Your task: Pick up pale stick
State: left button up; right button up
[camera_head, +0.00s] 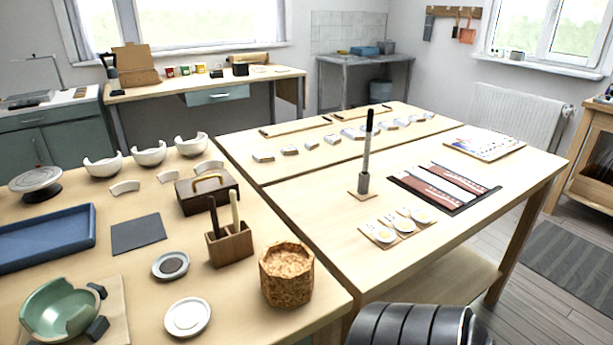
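The pale stick (235,210) stands nearly upright in a wooden holder block (231,246) on the near left table. A dark stick (213,214) stands in the same holder, just to its left. The lower ends of both sticks are hidden inside the holder. Neither of my grippers shows in the head view.
A brown box with a brass handle (208,194) stands right behind the holder. A cork-like pot (287,276) is to its right, and a round dish (170,265) to its left. A dark mat (138,234) lies further left. A tall dark-topped rod (366,150) stands on the right table.

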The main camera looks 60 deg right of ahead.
aim_at(232, 197)
jog(key=z, duration=1.5)
